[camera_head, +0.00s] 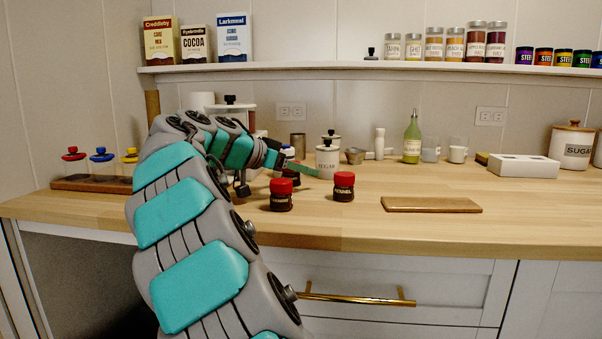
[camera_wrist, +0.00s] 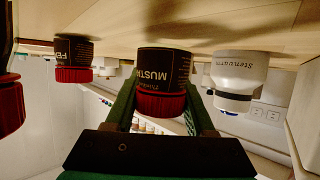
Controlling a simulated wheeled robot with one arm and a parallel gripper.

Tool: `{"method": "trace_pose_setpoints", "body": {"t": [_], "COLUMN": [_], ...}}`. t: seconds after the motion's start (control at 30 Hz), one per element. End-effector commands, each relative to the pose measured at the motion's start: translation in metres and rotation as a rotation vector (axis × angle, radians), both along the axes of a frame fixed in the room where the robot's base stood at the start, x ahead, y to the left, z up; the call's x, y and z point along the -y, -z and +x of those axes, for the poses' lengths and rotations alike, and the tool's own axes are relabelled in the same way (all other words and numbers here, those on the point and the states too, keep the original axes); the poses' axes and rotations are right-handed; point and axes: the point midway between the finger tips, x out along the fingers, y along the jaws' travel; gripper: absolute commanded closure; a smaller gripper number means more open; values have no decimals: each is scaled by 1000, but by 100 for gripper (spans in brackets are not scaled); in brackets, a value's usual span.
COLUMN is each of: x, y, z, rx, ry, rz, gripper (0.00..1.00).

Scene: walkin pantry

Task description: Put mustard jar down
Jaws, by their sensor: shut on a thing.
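The mustard jar (camera_wrist: 163,65) is dark with a red lid and shows upside down in the wrist view, its label reading MUST. My gripper (camera_wrist: 161,105) is shut on it, with a green finger on each side near the lid. The jar's base is at or very near the wooden counter; I cannot tell whether it touches. In the head view my gripper (camera_head: 298,168) reaches over the counter behind two red-lidded jars, and the held jar (camera_head: 293,180) is mostly hidden there.
A red-lidded jar (camera_head: 281,195) and the fennel jar (camera_head: 343,186) stand in front on the counter (camera_head: 420,230). A white jar (camera_wrist: 238,75) stands close beside the mustard jar in the wrist view. A wooden board (camera_head: 432,205) lies right; bare counter surrounds it.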

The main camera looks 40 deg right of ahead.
Motion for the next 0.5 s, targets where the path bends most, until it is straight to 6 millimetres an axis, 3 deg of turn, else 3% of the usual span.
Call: {"method": "trace_pose_setpoints", "body": {"t": [0.5], "x": [0], "y": [12], "z": [0], "rx": [2], "ry": [-1], "rz": [0], "gripper": [99]}}
